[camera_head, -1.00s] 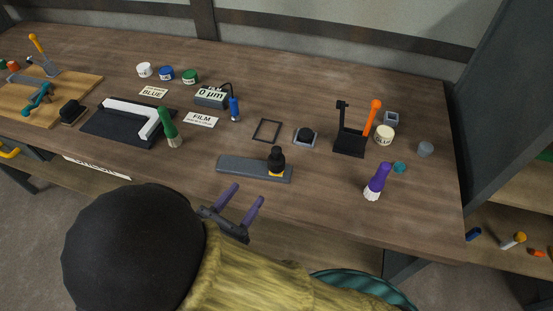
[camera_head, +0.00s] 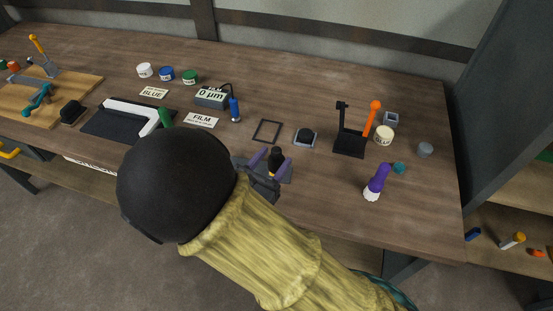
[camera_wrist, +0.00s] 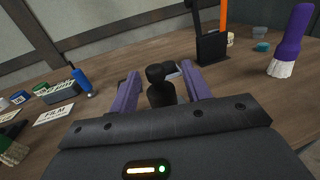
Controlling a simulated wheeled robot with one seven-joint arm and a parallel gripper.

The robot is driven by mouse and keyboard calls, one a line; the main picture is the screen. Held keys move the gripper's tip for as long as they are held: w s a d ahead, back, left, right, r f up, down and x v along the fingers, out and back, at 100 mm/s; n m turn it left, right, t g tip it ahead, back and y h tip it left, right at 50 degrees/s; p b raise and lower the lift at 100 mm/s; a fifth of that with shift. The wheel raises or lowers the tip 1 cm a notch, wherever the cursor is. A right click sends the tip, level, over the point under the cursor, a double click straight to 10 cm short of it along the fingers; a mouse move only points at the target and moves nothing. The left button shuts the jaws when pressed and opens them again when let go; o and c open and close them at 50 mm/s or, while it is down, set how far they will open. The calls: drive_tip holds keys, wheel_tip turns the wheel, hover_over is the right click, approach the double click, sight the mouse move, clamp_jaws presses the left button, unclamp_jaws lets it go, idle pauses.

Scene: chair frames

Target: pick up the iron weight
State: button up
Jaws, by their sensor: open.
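My gripper (camera_head: 271,161) is open, one finger on each side of the weight. I cannot tell whether either finger touches it.
A black stand (camera_head: 350,143) with an orange-handled tool is to the right, and a purple brush (camera_head: 376,182) nearer the front. A green-handled brush (camera_head: 166,117) is left.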

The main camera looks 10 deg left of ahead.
sight(274, 154)
drive_tip(key=shift+a+x, duration=0.15)
drive_tip(key=shift+x, duration=1.15)
drive_tip(key=shift+a+x, duration=0.15)
drive_tip(key=shift+x, duration=1.2)
drive_tip(key=shift+w, duration=0.1)
clamp_jaws()
